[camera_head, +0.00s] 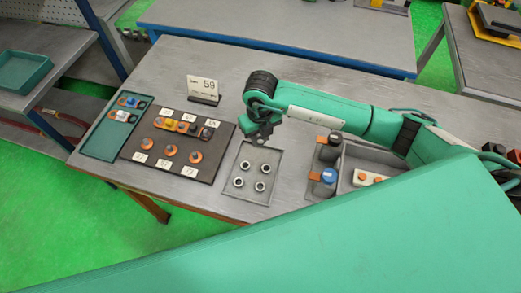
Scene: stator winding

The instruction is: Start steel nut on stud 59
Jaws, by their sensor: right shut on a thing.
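My right gripper (259,138) reaches in from the right and points down over the far end of a grey tray (265,155). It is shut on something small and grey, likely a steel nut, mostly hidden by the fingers. Several steel nuts (238,182) stand in the tray below it. A dark board (130,150) to the left carries orange, yellow and dark round parts (182,127) with small white labels, too small to read for stud 59. A white card (203,88) reading 59 stands behind the board. My left gripper is out of view.
A green tray (98,145) with small parts lies left of the board. Right of the nut tray are a blue-topped item (329,175), a black-topped item (331,140) and a grey bin (380,158). A large green surface of mine covers the foreground.

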